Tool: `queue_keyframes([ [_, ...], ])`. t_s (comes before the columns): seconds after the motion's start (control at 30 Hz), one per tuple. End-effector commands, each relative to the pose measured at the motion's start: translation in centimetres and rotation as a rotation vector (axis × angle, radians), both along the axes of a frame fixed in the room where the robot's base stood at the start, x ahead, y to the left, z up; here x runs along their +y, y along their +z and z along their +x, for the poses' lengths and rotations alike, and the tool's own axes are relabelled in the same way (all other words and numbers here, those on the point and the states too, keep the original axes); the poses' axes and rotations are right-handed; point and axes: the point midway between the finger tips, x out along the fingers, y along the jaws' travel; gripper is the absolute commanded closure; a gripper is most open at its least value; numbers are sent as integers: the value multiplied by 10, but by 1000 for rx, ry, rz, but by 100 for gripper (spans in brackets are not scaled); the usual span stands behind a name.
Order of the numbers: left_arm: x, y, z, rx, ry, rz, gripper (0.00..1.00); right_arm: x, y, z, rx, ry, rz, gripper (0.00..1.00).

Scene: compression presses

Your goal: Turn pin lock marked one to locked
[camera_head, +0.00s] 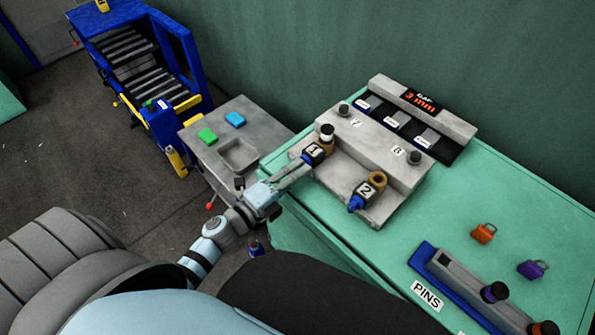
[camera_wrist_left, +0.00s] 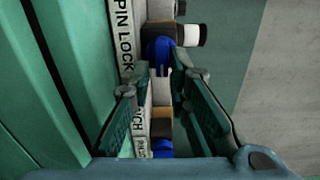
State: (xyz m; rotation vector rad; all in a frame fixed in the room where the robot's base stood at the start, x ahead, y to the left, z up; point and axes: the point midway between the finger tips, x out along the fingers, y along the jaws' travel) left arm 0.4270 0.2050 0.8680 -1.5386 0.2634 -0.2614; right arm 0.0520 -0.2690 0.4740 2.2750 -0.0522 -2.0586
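Pin lock one (camera_head: 315,150) is a dark block marked 1 on the grey fixture's left part, beside a brass collar with a white-and-black pin (camera_head: 327,131) in it. My left gripper (camera_head: 306,162) reaches it from the front left. In the left wrist view, its blue knob (camera_wrist_left: 159,52) lies between the parted fingertips (camera_wrist_left: 160,68); I cannot tell whether they touch it. The pin (camera_wrist_left: 188,35) sticks out just beyond. Pin lock two (camera_head: 366,190) has a blue knob (camera_head: 356,204) and an empty-looking brass collar (camera_head: 377,180). My right gripper is out of view.
The grey fixture (camera_head: 395,148) stands on a green bench (camera_head: 480,205). A grey side table (camera_head: 265,128) stands left, with a blue roller conveyor (camera_head: 190,60) behind.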

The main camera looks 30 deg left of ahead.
Motion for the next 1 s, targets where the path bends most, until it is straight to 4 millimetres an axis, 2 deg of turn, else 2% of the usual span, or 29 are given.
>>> queue_keyframes([
  [0.33,0,1,0,-3,0,-2,70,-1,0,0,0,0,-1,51],
  [0.43,3,1,-9,-2,-1,-2,70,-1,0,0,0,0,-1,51],
  [0.8,33,0,-97,4,-2,-1,70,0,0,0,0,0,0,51],
  [0.9,38,1,-109,0,-2,0,70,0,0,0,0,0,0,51],
  [1.0,39,1,-114,-2,0,-1,70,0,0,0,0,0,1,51],
])
